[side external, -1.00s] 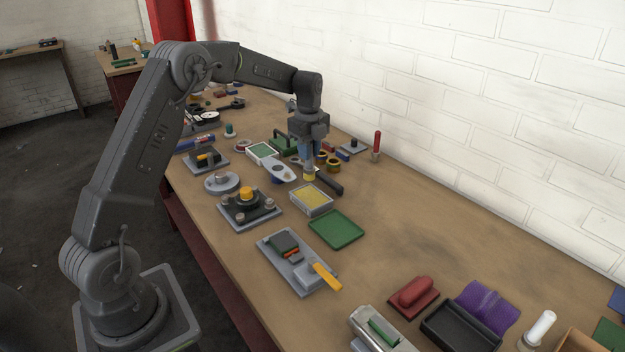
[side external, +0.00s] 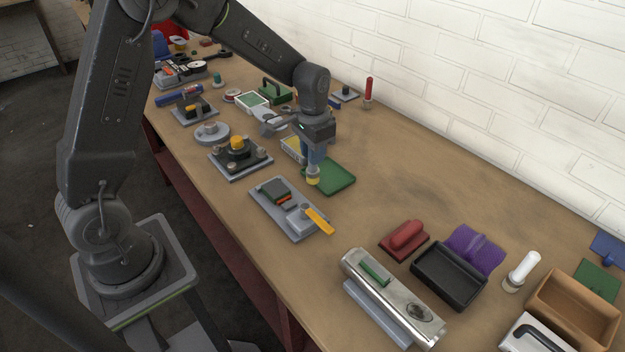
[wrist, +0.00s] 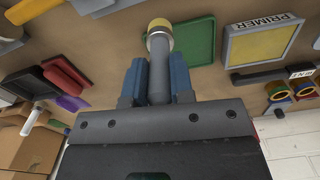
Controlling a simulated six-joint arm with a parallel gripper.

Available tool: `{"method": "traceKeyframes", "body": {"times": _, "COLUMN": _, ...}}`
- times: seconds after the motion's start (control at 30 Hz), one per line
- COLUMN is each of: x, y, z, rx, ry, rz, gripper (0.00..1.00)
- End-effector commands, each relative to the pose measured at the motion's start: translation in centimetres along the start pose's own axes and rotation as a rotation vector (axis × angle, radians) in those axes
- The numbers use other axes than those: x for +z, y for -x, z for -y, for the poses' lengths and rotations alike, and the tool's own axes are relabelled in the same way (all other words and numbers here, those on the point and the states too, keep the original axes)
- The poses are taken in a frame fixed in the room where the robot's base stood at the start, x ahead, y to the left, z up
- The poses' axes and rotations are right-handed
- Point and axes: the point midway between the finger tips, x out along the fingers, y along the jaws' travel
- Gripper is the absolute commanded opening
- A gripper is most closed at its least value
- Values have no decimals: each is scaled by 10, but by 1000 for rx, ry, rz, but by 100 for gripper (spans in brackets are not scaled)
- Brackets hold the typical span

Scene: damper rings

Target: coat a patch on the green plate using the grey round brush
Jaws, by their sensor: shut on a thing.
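My gripper (side external: 315,156) is shut on the grey round brush, which points down. In the wrist view the brush (wrist: 158,80) shows between the blue fingers, with a grey handle, a metal band and a yellow tip. The green plate (side external: 335,178) is a flat tray with a low rim, lying on the bench. The brush tip (side external: 313,178) appears in front of the plate's left edge in the side view; I cannot tell whether it touches. The plate (wrist: 200,48) also shows beside the brush in the wrist view. No coat shows on its visible part.
The tray of yellow primer (wrist: 262,45), labelled PRIMER, lies beside the plate, partly hidden by my gripper in the side view. A grey board with a yellow-handled tool (side external: 319,221) lies in front of the plate. Bare bench lies right of the plate.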

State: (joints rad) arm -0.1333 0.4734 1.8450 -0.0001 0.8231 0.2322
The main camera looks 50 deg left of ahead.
Motion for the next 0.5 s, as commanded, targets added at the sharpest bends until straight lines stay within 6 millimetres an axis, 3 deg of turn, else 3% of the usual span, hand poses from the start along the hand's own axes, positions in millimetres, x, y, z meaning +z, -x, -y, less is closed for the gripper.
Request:
{"method": "traceKeyframes", "body": {"times": 0.2, "x": 10, "y": 2, "z": -3, "rx": -1, "ry": 95, "rz": -4, "gripper": 0}}
{"method": "traceKeyframes", "body": {"times": 0.5, "x": 59, "y": 50, "z": 53, "rx": -2, "ry": 72, "rz": -5, "gripper": 0}}
